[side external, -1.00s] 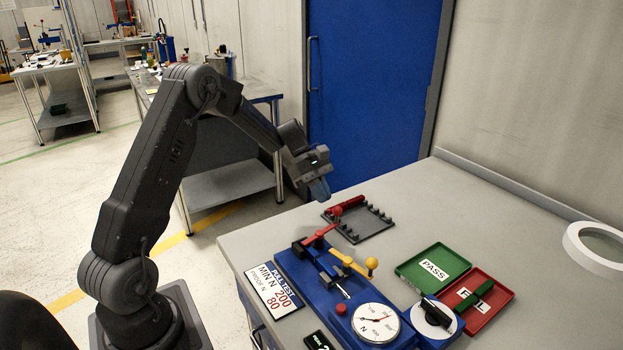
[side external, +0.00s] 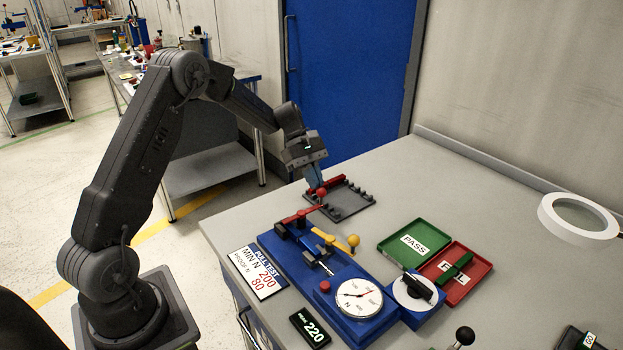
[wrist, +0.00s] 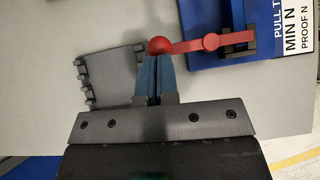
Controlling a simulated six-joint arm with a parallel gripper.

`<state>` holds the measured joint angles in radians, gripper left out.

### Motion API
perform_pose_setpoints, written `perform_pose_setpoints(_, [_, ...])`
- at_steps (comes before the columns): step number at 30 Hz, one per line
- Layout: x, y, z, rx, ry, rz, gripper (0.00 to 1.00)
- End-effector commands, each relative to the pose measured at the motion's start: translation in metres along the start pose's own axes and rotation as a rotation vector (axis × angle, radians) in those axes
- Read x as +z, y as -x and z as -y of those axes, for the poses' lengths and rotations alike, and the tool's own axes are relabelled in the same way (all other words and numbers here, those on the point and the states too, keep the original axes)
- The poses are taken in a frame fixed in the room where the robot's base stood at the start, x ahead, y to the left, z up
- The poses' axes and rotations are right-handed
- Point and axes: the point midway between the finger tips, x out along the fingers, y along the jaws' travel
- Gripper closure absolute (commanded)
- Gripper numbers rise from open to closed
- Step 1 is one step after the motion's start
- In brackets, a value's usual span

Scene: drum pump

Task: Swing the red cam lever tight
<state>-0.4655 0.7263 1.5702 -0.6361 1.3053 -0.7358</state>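The red cam lever (side external: 300,214) sits at the back left end of the blue pull tester (side external: 318,268), and its arm points out toward the back right. Its red ball knob (side external: 321,193) is just below my gripper's blue fingertips (side external: 316,183). In the wrist view the lever arm (wrist: 190,46) runs right from the ball (wrist: 160,46) to a round red pivot. My gripper's fingers (wrist: 156,68) are together, with only a thin dark line between them. Their tips are at the near side of the ball, which is not between them; I cannot tell whether they touch.
A grey rack (side external: 350,203) with a red piece lies behind the tester. A yellow lever (side external: 335,240), dial gauge (side external: 359,298) and display reading 220 (side external: 310,329) are at the tester. Green PASS (side external: 413,243) and red FAIL (side external: 462,283) trays stand right.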

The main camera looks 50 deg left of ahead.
Motion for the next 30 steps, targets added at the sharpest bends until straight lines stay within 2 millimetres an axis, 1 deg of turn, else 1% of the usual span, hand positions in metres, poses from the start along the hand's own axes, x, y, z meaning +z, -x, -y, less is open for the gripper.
perform_pose_setpoints(1, [0.002, -0.006, 0.002, -0.014, -0.001, 0.007, 1.0])
perform_pose_setpoints(6, [0.002, -0.007, 0.002, -0.017, 0.0, 0.009, 1.0])
perform_pose_setpoints(11, [-0.004, -0.001, 0.002, -0.015, 0.002, 0.009, 1.0])
perform_pose_setpoints(14, [-0.014, 0.013, 0.002, -0.009, 0.003, 0.005, 1.0])
perform_pose_setpoints(17, [-0.027, 0.032, 0.001, -0.001, 0.002, 0.002, 1.0])
perform_pose_setpoints(18, [-0.026, 0.043, 0.001, 0.001, -0.001, 0.001, 1.0])
perform_pose_setpoints(24, [-0.026, 0.088, 0.002, 0.002, 0.0, 0.0, 1.0])
perform_pose_setpoints(27, [-0.026, 0.107, 0.002, 0.001, -0.001, 0.0, 1.0])
perform_pose_setpoints(30, [-0.026, 0.12, 0.002, 0.001, -0.001, 0.0, 1.0])
